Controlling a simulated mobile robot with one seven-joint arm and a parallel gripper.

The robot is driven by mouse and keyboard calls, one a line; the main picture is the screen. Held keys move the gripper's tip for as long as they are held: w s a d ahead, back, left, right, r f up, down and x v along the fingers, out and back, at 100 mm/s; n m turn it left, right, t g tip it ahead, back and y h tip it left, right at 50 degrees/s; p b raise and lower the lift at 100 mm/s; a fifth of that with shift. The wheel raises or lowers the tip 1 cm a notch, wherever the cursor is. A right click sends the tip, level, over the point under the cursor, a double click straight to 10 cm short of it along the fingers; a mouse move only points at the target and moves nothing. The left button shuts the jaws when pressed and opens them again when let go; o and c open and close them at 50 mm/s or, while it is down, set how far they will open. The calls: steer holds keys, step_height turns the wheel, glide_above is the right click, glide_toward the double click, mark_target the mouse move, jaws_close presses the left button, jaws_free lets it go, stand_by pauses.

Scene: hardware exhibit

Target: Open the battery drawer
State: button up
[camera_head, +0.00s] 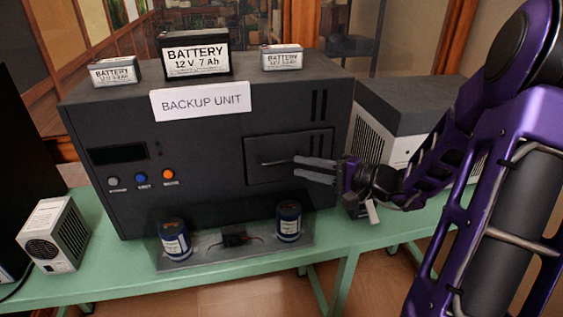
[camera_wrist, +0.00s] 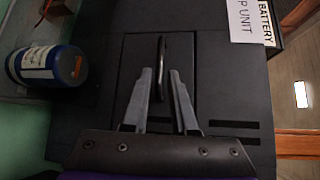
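The battery drawer (camera_head: 310,148) is a dark panel on the right side of the black backup unit's front. It looks flush with the front. Its thin dark handle (camera_head: 272,162) sits near the panel's middle. My gripper (camera_head: 297,167) reaches in from the right at the handle's end. In the wrist view the two grey fingers of my gripper (camera_wrist: 159,72) are apart, one on each side of the handle (camera_wrist: 161,50). A gap shows on both sides of the handle. I cannot tell how deep the fingers reach around it.
The backup unit (camera_head: 200,205) stands on a green table (camera_head: 110,275). Below the drawer, two blue cylinders (camera_head: 289,220) (camera_head: 174,240) stand on a clear sheet. Several batteries (camera_head: 195,55) sit on top. A white-sided grey box (camera_head: 395,135) stands behind my arm.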

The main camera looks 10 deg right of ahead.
mark_target(284, 163)
steer(key=x, duration=0.6)
steer(key=shift+w+a, duration=0.2)
steer(key=shift+w, duration=0.05)
jaws_close()
stand_by(1.2)
